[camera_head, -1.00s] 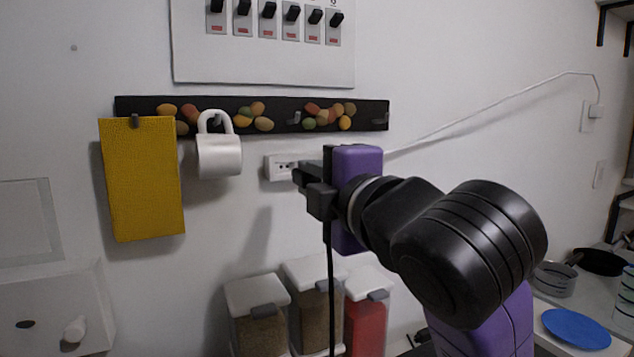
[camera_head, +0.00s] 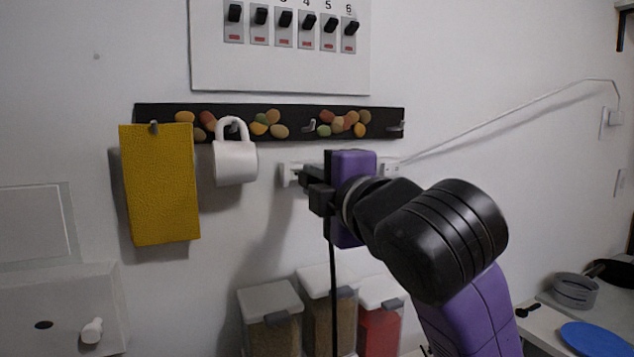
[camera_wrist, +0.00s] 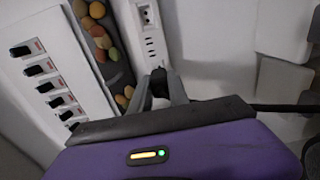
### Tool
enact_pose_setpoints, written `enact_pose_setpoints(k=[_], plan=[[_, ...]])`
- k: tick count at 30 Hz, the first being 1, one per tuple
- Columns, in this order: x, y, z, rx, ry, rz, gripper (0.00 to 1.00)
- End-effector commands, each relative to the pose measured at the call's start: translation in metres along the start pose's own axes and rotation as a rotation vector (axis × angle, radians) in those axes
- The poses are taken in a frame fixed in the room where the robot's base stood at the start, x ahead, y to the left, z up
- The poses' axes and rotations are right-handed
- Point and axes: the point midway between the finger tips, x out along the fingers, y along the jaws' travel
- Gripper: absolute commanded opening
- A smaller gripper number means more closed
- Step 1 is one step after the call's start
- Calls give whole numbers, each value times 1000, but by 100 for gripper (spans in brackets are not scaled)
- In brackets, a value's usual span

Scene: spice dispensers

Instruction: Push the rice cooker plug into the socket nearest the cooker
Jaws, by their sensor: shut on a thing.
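My gripper (camera_head: 305,177) is at a white socket strip (camera_head: 288,174) on the wall, below the dark hook rail. In the wrist view my gripper (camera_wrist: 160,86) is shut on a small black plug (camera_wrist: 159,82), mostly hidden between the fingers. The socket strip (camera_wrist: 149,32) runs up from the fingertips there, with outlets showing. The plug's tip is hidden, so I cannot tell whether it touches the strip. A black cord (camera_head: 333,285) hangs below my gripper. I cannot make out the rice cooker in either view.
A white mug (camera_head: 235,163) and a yellow cloth (camera_head: 160,190) hang on the hook rail (camera_head: 290,118), left of my gripper. A switch panel (camera_head: 280,65) is above. Lidded containers (camera_head: 268,300) stand below. A white cable (camera_head: 500,110) runs along the wall to the right.

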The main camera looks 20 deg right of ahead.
Motion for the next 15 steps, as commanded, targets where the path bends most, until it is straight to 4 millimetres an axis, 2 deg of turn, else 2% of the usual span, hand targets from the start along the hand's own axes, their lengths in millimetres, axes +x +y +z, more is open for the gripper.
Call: enact_pose_setpoints(k=[15], plan=[[12,0,0,0,0,1,0]])
